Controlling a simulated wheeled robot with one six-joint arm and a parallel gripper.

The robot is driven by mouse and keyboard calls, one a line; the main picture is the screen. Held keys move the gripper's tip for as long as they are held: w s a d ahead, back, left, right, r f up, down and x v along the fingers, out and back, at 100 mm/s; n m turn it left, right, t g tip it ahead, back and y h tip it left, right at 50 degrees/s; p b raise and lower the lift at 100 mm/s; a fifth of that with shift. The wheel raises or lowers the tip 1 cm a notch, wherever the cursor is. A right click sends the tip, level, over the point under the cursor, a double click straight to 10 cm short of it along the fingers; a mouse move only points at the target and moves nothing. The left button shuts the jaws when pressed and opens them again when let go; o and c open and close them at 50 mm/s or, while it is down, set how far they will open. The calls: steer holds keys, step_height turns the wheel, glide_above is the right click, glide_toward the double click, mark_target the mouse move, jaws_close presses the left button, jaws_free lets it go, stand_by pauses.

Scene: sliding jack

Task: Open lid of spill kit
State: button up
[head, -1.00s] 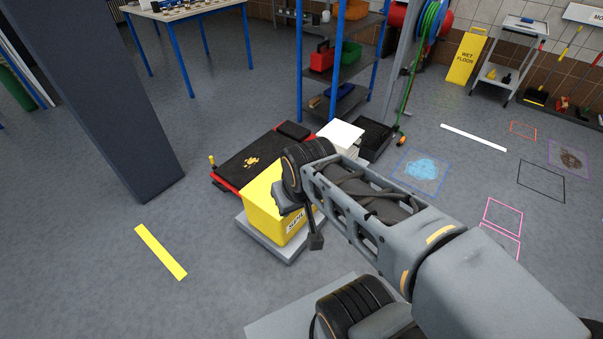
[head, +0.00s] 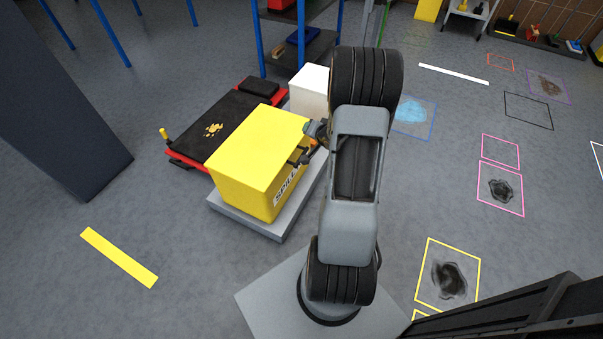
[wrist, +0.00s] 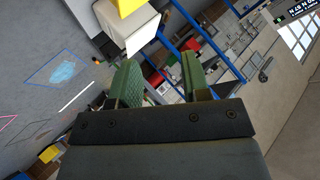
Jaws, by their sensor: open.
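The spill kit is a yellow box with a flat yellow lid (head: 262,143), standing on a low grey platform (head: 283,222). The lid lies shut on top, and dark lettering shows on the box's near right side. My gripper (head: 299,157) is at that right side, close to the lid's edge; whether it touches cannot be told. In the wrist view, my gripper's two green fingers (wrist: 157,82) stand apart with nothing held between them. A yellow corner (wrist: 128,7), likely of the kit, shows beyond them at the top. My arm hides the space right of the kit.
A white box (head: 308,90) stands just behind the kit. A black and red creeper board (head: 215,128) lies to the left and behind. A blue-legged shelf (head: 302,45) and a dark pillar (head: 65,105) stand farther off.

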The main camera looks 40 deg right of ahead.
steer(key=s+d+f+m+t+y+b, duration=0.1)
steer(key=s+f+m+t+b, duration=0.15)
steer(key=f, duration=0.65)
steer(key=s+d+f+m+t+y+b, duration=0.1)
steer(key=s+f+m+y+b, duration=0.2)
steer(key=f, duration=0.6)
steer(key=shift+t+h, duration=0.25)
steer(key=shift+h, duration=0.15)
steer(key=shift+f+b+x, duration=0.1)
steer(key=shift+b+x, duration=1.45)
steer(key=shift+x, duration=1.85)
steer(key=shift+f+b+x, duration=0.15)
steer(key=shift+b+x, duration=1.4)
steer(key=shift+x, duration=1.85)
steer(key=shift+s+a, duration=0.1)
steer(key=shift+a, duration=0.05)
steer(key=shift+c, duration=0.2)
jaws_close()
